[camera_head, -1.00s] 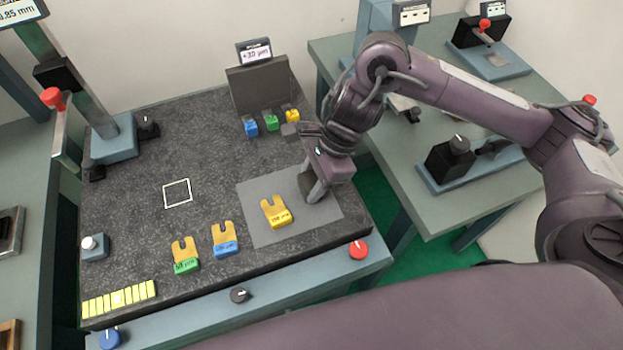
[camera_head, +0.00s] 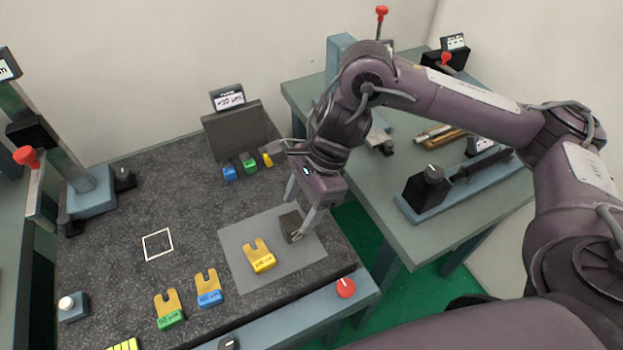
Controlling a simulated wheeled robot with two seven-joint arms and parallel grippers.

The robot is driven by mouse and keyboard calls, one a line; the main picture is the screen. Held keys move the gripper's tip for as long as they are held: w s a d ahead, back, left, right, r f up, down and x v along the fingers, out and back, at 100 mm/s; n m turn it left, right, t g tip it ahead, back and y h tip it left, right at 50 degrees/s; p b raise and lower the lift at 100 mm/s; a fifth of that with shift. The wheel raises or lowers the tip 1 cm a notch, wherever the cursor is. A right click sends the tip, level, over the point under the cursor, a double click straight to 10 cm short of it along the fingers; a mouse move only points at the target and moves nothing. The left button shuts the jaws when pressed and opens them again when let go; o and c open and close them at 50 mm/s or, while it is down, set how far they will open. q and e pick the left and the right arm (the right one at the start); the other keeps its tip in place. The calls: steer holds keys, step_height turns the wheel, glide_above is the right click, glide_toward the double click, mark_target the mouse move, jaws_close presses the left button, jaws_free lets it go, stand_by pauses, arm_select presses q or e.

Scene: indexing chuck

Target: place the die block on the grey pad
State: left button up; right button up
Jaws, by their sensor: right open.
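The die block (camera_head: 291,227) is a small dark grey-brown block. It appears to rest on the grey pad (camera_head: 238,240), toward its right side. A yellow forked piece (camera_head: 260,258) with a label lies on the same pad, left of the block and apart from it. My right gripper (camera_head: 300,208) points down at the block with its fingers apart. One finger is at the block's right side, the other behind it. Whether a finger touches the block cannot be told. My left gripper is not in view.
Blue (camera_head: 208,289) and green (camera_head: 169,310) forked pieces lie left of the pad. A white square outline (camera_head: 157,244) marks clear granite. Small coloured blocks stand by an upright plate (camera_head: 238,130) at the back. A red knob (camera_head: 345,288) is on the front edge.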

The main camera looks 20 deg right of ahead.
steer(key=v, duration=0.7)
steer(key=shift+p, duration=0.45)
